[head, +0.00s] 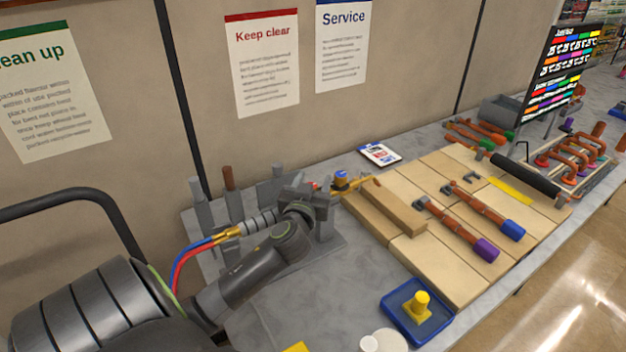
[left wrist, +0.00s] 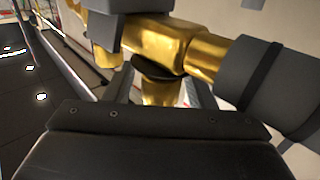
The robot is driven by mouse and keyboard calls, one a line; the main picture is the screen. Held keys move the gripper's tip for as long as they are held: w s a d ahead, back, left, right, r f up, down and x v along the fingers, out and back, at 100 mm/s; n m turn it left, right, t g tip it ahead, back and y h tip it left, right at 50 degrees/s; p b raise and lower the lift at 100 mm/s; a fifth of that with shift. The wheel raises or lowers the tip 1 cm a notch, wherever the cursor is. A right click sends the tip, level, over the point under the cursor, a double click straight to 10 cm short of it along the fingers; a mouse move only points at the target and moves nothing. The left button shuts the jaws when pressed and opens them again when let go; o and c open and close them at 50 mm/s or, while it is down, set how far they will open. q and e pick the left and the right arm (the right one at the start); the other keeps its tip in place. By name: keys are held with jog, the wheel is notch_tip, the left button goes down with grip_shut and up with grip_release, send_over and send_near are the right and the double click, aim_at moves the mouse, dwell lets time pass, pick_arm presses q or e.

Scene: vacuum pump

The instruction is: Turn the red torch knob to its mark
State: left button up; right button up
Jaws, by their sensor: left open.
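The torch runs across the stand, with a brass end (head: 228,232) on a red and a blue hose, grey grips and a brass front part (head: 357,184). A small red spot (head: 315,186), likely the red knob, shows just behind my left gripper; its mark cannot be made out. A blue knob (head: 341,174) sits on the brass front part. My left gripper (head: 310,205) is open, close against the torch, hiding its middle. In the left wrist view, the brass torch body (left wrist: 165,42) fills the space ahead, with a dark collar and brass stub (left wrist: 160,92) between the fingers.
A grey stand with upright posts (head: 201,205) is behind the torch. A blue tray (head: 393,318) with a yellow part is at the front. A card (head: 380,153) lies behind.

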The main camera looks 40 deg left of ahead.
pick_arm(q)
jog(key=shift+c, duration=0.3)
pick_arm(e)
jog(key=shift+w, duration=0.3)
pick_arm(q)
jog(key=c, duration=0.9)
jog(key=n+g+y+b, duration=0.2)
jog(key=y, duration=0.1)
jog(key=shift+a+f+n+b, duration=0.1)
jog(key=shift+f+n+b, duration=0.1)
jog(key=shift+n+b, duration=0.1)
jog(key=shift+s+a+r+n+g+y+b, duration=0.15)
jog(key=shift+n+g+y+b, duration=0.25)
jog(key=shift+g+y, duration=0.2)
jog(key=shift+s+a+r+n+g+y+b, duration=0.1)
jog(key=shift+n+g+y+b, duration=0.15)
jog(key=shift+n+g+y, duration=0.3)
pick_arm(e)
jog(key=f, duration=0.3)
jog(key=shift+w+a+f, duration=0.1)
jog(key=shift+a+f, duration=0.1)
jog(key=shift+f, duration=0.2)
pick_arm(q)
jog(key=o, duration=1)
jog(key=shift+d, duration=0.1)
jog(key=shift+c, duration=0.2)
pick_arm(e)
jog(key=shift+d, duration=0.2)
